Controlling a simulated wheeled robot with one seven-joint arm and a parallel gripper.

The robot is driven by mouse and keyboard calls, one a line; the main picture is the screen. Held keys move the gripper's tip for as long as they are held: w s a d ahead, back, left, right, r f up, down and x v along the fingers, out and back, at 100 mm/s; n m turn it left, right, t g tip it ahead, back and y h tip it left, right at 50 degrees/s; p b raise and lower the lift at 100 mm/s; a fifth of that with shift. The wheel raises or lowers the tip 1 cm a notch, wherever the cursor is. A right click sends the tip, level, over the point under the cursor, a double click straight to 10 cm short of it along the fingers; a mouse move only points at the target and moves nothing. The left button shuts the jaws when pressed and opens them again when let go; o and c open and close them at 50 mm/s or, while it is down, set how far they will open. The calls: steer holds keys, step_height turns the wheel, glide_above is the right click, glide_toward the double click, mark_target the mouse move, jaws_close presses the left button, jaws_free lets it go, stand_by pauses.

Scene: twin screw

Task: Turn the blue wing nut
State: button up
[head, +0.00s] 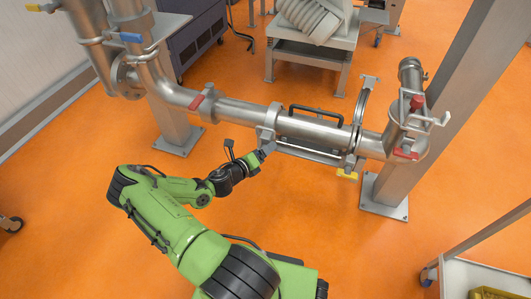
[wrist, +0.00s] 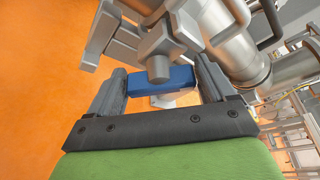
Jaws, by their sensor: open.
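The blue wing nut (wrist: 160,80) shows in the wrist view between the two fingers of my gripper (wrist: 161,70). It lies crosswise, with a grey metal bolt end and clamp block (wrist: 160,55) in front of its middle. My gripper is open, with one grey finger near each end of the nut. I cannot tell whether either finger touches it. In the head view my gripper (head: 258,155) is at the left clamp (head: 267,136) of the horizontal steel pipe. The nut is too small and covered to make out there.
The steel pipe housing (head: 312,131) with a black handle runs right to an upright pipe fitting with red levers (head: 405,152). A yellow part (head: 347,174) hangs below the right clamp. Grey posts (head: 384,200) stand on orange floor. A cart (head: 485,278) is at lower right.

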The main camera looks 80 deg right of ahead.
steer(key=shift+x, duration=1.05)
steer(key=c, duration=0.7)
